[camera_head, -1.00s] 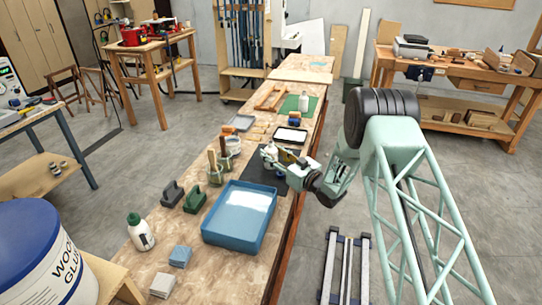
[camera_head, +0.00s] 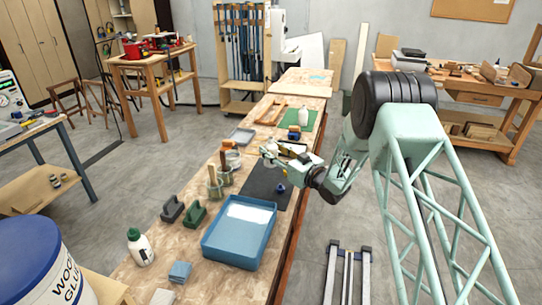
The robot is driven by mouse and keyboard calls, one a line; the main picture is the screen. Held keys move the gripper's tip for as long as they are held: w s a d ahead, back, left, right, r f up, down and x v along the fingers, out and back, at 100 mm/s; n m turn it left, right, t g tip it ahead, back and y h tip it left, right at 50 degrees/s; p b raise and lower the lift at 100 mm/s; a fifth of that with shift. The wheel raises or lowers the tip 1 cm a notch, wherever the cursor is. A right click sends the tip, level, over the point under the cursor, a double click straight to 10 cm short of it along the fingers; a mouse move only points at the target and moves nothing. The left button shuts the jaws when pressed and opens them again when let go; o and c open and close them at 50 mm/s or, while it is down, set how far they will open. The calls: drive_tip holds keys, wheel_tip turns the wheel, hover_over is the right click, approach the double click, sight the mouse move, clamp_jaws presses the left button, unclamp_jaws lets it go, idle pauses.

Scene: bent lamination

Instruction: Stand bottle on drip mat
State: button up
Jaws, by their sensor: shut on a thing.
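My gripper (camera_head: 269,155), at the end of the pale green arm, is over the workbench beside the brush pots. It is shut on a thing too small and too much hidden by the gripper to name. A small dark blue thing (camera_head: 281,188) shows just below the wrist, against a black mat (camera_head: 262,192); I cannot tell whether it is held. A white bottle with a green cap (camera_head: 140,249) stands at the bench's near left. Another pale bottle (camera_head: 303,117) stands upright by the green mat (camera_head: 290,114) farther back. I cannot tell which mat is the drip mat.
A blue tray (camera_head: 232,252) lies in front of the black mat. Pots with brushes (camera_head: 216,186) and two dark green and grey handled blocks (camera_head: 194,215) stand left of it.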

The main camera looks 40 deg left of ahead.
drive_tip(key=shift+r, duration=0.5)
drive_tip(key=shift+w+d, duration=0.1)
idle(0.3)
drive_tip(key=shift+w+d+r, duration=0.1)
drive_tip(key=shift+w+d, duration=0.15)
drive_tip(key=w+d+r+m+t+h, duration=0.25)
drive_tip(key=w+d, duration=0.45)
drive_tip(key=d, duration=0.6)
drive_tip(key=w+d+r+m+t+h, duration=0.1)
drive_tip(key=w+d+m+t, duration=0.4)
drive_tip(key=d, duration=0.8)
drive_tip(key=w+d+r+t+h, duration=0.25)
drive_tip(key=w+d, duration=0.55)
drive_tip(key=d, duration=0.4)
drive_tip(key=s+d+r+m+t+h, duration=0.1)
drive_tip(key=d+m+h, duration=0.3)
drive_tip(key=d, duration=1.9)
drive_tip(key=s+d+r+m+t+h, duration=0.1)
drive_tip(key=d+r+m+t+h, duration=0.2)
drive_tip(key=d, duration=2.1)
drive_tip(key=m+h, duration=0.1)
drive_tip(key=h, duration=0.3)
drive_tip(key=shift+t+h, duration=0.4)
drive_tip(key=shift+m, duration=0.25)
